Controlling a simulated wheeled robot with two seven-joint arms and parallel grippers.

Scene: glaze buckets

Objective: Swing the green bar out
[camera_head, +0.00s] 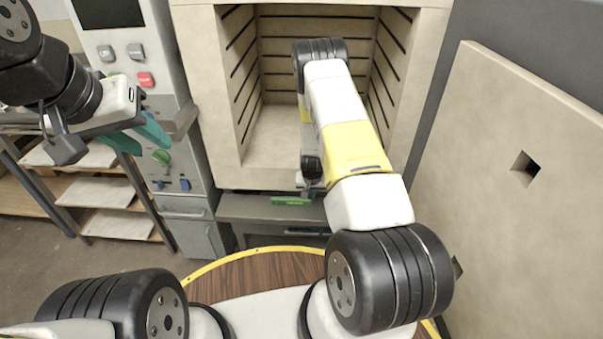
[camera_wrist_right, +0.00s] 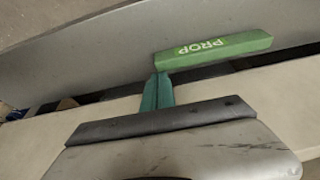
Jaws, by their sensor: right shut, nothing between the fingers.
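The green bar (camera_head: 291,201), lettered PROP, lies along the front edge below the kiln opening. In the right wrist view the bar (camera_wrist_right: 225,48) runs from the middle to the upper right, slightly tilted. My right gripper's teal fingers (camera_wrist_right: 158,92) are closed together and empty, with their tips at the bar's left end; I cannot tell if they touch it. In the head view my right arm hides most of that gripper. My left gripper (camera_head: 138,137) is open and empty, raised at the left in front of the control panel.
The kiln (camera_head: 270,145) stands open and empty ahead, partly behind my right arm. A large pale door panel (camera_head: 500,200) with a square hole stands at the right. A control cabinet (camera_head: 170,165) and a shelf rack (camera_head: 90,190) with pale slabs are at the left.

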